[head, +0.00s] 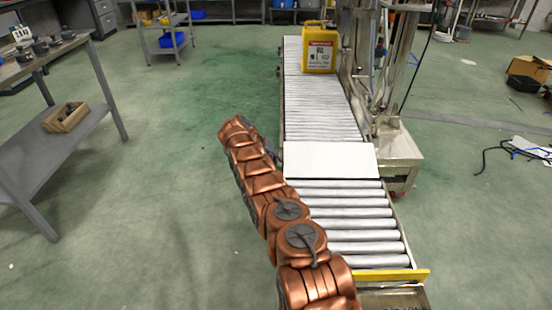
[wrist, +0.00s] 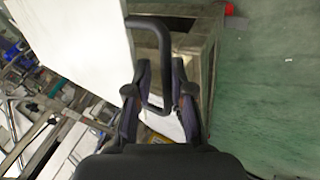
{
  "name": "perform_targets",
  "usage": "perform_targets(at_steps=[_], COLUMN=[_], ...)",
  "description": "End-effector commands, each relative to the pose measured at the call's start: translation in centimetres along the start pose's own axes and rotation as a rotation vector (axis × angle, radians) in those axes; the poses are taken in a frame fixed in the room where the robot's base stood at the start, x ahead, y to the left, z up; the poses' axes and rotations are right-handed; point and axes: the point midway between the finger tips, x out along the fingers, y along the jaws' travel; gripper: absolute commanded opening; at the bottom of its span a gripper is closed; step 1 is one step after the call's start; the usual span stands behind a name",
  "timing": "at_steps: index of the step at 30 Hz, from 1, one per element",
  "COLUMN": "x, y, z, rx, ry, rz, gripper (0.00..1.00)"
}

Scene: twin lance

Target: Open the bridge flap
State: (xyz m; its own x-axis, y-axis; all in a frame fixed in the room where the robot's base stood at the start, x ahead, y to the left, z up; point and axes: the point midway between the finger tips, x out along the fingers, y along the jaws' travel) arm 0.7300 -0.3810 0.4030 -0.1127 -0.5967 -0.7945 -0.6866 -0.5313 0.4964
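The bridge flap (head: 330,160) is a plain white panel lying flat across the roller conveyor in the head view. Its white face and edge fill the upper left of the wrist view (wrist: 75,45). A black U-shaped handle (wrist: 164,65) stands out from the flap's side. My gripper (wrist: 160,68) has its two dark fingers apart, one on each side of the handle's bar. Gaps show between the bar and the fingers, so it does not look clamped. In the head view my arm hides most of the gripper, beside the flap's left edge.
Rollers (head: 355,225) run in front of the flap and a longer conveyor (head: 318,110) behind it. A yellow canister (head: 319,50) stands on the far part. A metal frame (head: 390,90) rises on the right. A grey workbench (head: 60,120) is at left; the floor between is clear.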

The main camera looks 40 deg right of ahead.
Motion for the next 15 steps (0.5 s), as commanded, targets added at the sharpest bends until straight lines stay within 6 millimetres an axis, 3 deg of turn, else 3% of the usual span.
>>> perform_targets(at_steps=[15], x=[-0.69], y=[-0.03], z=[-0.27], rx=[0.001], ry=[0.007], rz=[-0.003], gripper=[0.21])
